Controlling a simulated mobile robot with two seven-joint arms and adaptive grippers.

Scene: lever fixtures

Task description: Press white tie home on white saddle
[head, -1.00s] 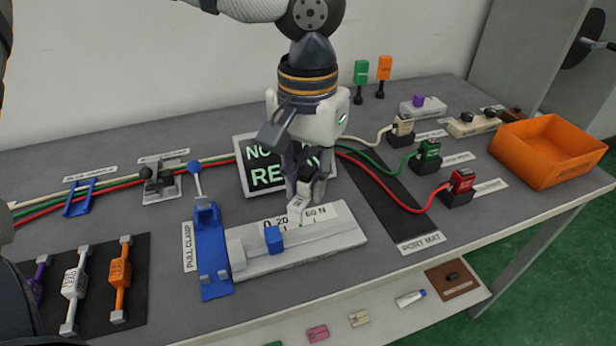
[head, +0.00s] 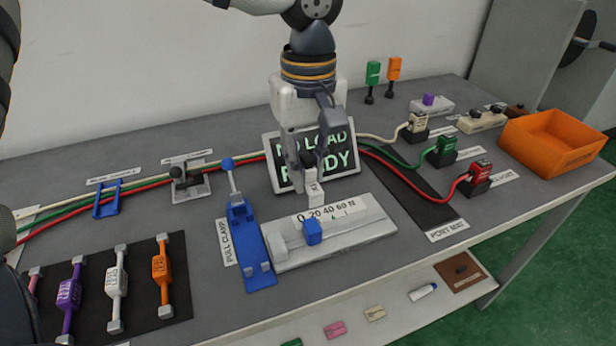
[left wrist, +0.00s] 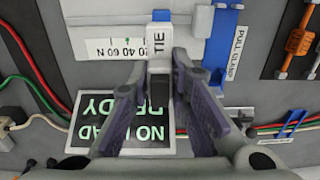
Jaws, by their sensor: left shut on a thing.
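My left gripper (head: 313,168) hangs over the back edge of the scale fixture, in front of the display. It is shut on a small white tie (head: 315,190), which points down from the fingers. In the left wrist view the fingers (left wrist: 157,68) close on the tie (left wrist: 159,42), marked "TIE". The tie covers part of the scale there. A grey fixture with a black knob (head: 188,182) stands at the back left, by a label too small to read; I cannot tell whether it is the white saddle. My right gripper is not in view.
A blue pull clamp (head: 244,243) with a raised blue-knobbed lever stands left of the scale fixture (head: 345,238). The display (head: 344,180) reads "NO LOAD READY". White, green and red cables cross behind. An orange bin (head: 556,142) stands right; a sample mat (head: 140,310) lies front left.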

